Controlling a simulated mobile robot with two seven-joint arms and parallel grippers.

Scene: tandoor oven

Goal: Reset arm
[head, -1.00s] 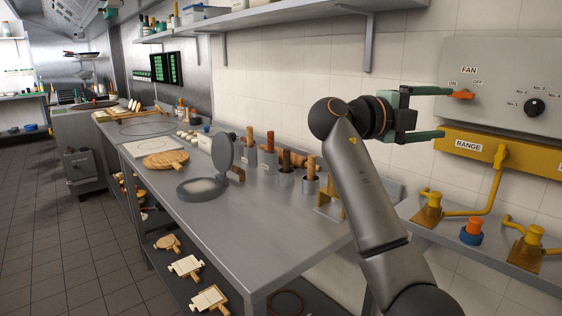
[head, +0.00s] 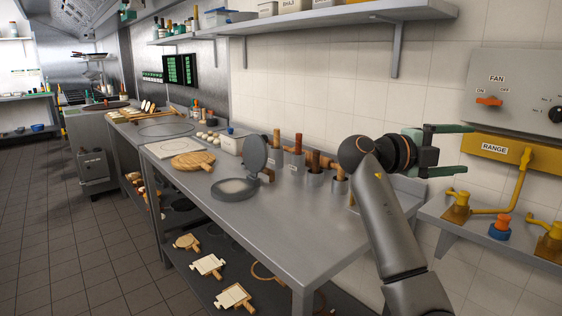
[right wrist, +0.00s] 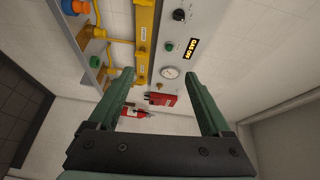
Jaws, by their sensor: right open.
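My right gripper (head: 470,149) is raised above the right end of the steel counter, pointing right in the head view. Its two green fingers are spread and nothing is between them. In the right wrist view the open fingers (right wrist: 167,88) frame the wall with its gauge. In the head view the fingers show close to the grey FAN panel (head: 520,95) and the yellow RANGE bar (head: 500,150); I cannot tell the exact gap. The orange fan switch (head: 489,101) is left of the black knob. My left gripper is not in view.
The steel counter (head: 270,225) holds a round press (head: 236,188), a wooden board (head: 193,160) and several pots with wooden handles. Yellow valves (head: 457,203) and a blue and orange knob (head: 500,228) stand on the right ledge. The tiled floor (head: 80,240) at left is clear.

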